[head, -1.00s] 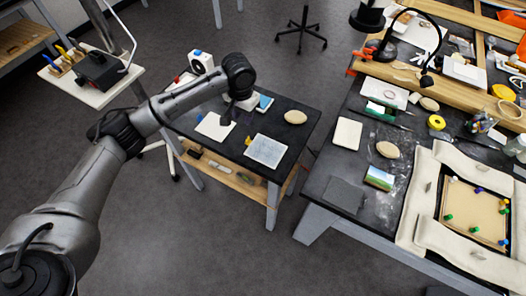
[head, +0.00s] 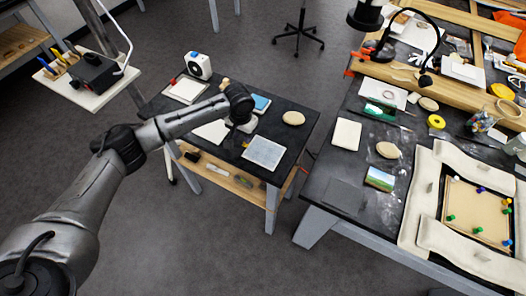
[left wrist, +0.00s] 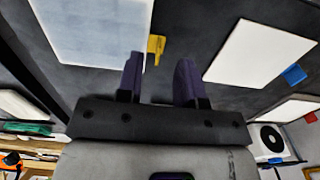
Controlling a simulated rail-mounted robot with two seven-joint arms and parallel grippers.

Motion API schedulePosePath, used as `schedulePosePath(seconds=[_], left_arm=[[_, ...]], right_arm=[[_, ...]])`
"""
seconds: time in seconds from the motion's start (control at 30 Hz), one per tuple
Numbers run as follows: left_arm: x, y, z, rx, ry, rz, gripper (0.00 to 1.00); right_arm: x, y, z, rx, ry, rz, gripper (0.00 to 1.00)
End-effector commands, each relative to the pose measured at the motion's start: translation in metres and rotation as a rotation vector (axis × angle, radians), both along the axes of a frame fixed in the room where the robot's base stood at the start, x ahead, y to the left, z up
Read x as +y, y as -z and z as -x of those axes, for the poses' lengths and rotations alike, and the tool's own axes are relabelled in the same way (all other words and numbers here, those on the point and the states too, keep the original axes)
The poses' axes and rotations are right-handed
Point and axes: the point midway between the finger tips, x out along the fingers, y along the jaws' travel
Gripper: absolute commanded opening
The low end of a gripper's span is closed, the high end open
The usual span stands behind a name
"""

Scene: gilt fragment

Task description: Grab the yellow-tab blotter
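The yellow-tab blotter is a pale, blue-grey speckled sheet (head: 264,151) lying flat on the small dark table, near its front edge. It also shows at upper left in the left wrist view (left wrist: 88,28), with its yellow tab (left wrist: 156,47) at the edge. My left gripper (left wrist: 158,78) is open and empty, its two purple fingers apart. The tab appears between and beyond the fingertips, not gripped. In the head view my wrist hangs just behind the blotter and hides the fingers. My right gripper is in neither view.
A white sheet (left wrist: 262,50) with a blue tab (left wrist: 294,74) lies beside the blotter. Another sheet (head: 186,90), a white device (head: 199,65) and an oval tan object (head: 293,118) share the small table. A larger cluttered workbench (head: 330,190) stands at right.

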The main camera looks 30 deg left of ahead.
Motion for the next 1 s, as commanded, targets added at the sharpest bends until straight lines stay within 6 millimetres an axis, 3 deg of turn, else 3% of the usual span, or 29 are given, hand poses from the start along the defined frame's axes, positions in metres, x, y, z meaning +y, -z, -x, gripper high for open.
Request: schedulePosePath(seconds=[0.23,0.53,0.9,1.0], left_arm=[[-0.001,0.035,0.002,0.001,0.0,0.0,0.34],[-0.001,0.04,0.002,0.0,0.001,0.0,0.34],[-0.001,0.04,0.002,0.0,0.001,-0.001,0.0],[-0.001,0.04,0.002,0.0,0.001,-0.001,0.0]], right_arm=[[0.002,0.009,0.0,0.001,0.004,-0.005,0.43],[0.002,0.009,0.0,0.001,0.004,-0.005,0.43],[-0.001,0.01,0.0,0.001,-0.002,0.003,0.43],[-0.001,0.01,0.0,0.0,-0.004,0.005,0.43]])
